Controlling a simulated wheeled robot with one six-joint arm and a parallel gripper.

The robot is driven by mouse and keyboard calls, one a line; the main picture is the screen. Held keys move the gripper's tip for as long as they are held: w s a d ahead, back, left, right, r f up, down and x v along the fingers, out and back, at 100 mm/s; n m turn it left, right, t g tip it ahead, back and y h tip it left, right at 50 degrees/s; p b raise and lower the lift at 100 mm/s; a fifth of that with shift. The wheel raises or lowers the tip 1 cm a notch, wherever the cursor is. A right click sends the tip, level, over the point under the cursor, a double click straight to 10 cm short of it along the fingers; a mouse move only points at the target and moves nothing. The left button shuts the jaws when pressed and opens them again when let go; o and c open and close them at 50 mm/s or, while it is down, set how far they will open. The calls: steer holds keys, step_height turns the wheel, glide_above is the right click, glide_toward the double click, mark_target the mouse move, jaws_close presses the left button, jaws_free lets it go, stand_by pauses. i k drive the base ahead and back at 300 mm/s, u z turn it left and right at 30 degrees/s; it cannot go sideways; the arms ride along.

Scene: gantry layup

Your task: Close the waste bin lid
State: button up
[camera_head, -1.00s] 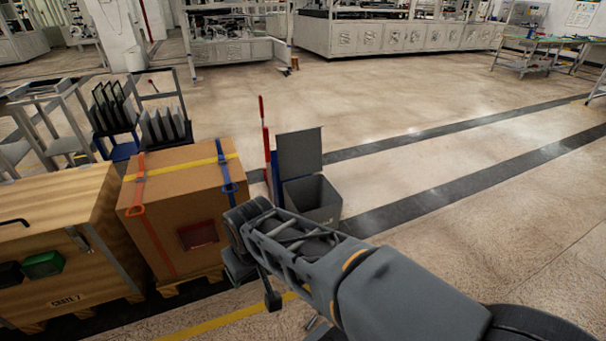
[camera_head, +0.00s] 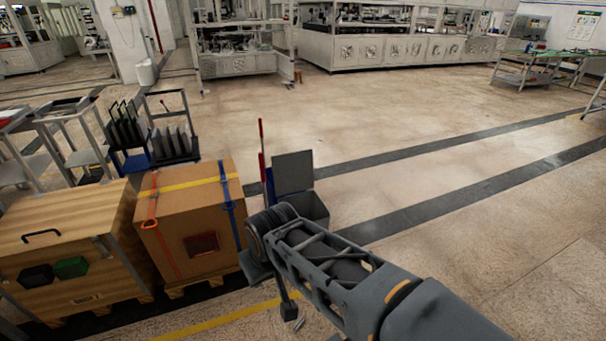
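The grey waste bin (camera_head: 310,206) stands on the floor just beyond my arm. Its square grey lid (camera_head: 293,172) is open and stands upright at the bin's back edge. My arm hides the lower front of the bin. The small dark end of my arm, which seems to be my gripper (camera_head: 290,310), hangs low on the near side of the bin, apart from it. It is too small and dark to tell whether its fingers are open or shut.
A strapped cardboard crate (camera_head: 190,235) on a pallet stands left of the bin, with a wooden crate (camera_head: 60,250) further left. A red post (camera_head: 262,150) rises beside the lid. Open floor (camera_head: 440,200) lies to the right.

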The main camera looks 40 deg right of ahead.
mark_target(293, 172)
steer(key=z, duration=1.8)
steer(key=i, duration=4.95)
steer(key=u, duration=1.65)
steer(key=i, duration=2.2)
steer(key=u, duration=3.6)
